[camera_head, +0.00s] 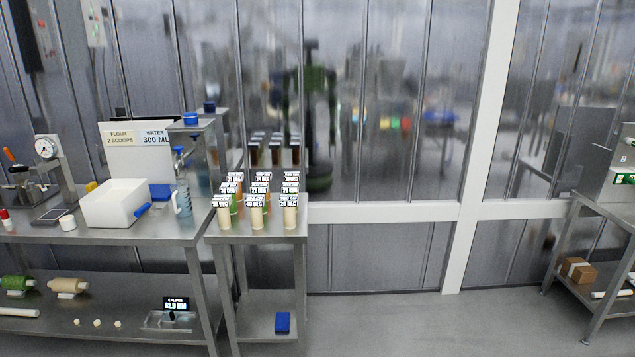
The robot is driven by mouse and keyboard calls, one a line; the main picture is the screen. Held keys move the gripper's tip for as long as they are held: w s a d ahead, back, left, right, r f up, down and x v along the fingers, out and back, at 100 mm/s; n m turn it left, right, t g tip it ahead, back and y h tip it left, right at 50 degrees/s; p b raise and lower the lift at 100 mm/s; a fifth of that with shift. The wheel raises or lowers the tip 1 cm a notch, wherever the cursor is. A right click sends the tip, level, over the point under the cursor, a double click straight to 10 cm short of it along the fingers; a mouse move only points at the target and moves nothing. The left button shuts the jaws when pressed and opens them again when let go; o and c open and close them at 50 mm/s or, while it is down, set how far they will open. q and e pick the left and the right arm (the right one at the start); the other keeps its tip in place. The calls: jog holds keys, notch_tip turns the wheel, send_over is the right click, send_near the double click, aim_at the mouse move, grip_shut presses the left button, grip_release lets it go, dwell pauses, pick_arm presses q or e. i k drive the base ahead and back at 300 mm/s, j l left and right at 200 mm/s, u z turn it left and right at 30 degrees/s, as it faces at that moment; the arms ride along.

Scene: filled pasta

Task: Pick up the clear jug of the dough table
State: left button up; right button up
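A clear jug (182,199) with a handle stands upright near the right end of the steel dough table (120,233). It stands just right of a white bin (118,203) with a blue-handled tool (143,210) at its side. A small steel stand with a blue-topped part (190,118) rises behind and above the jug. Neither of my grippers shows in the head view.
A narrower steel table (258,230) with several labelled tubes (257,206) adjoins the dough table on the right. A scale with a round dial (46,147) stands at the left. Open grey floor (450,325) lies between these tables and a bench (610,207) at far right.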

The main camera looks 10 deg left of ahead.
aim_at(181, 198)
jog(key=i+u, duration=0.1)
jog(key=i, duration=0.35)
jog(key=i+l+u, duration=0.1)
jog(key=i, duration=0.35)
jog(key=i+l+u, duration=0.15)
jog(key=i, duration=0.3)
jog(key=i+l+u, duration=0.1)
jog(key=i, duration=0.35)
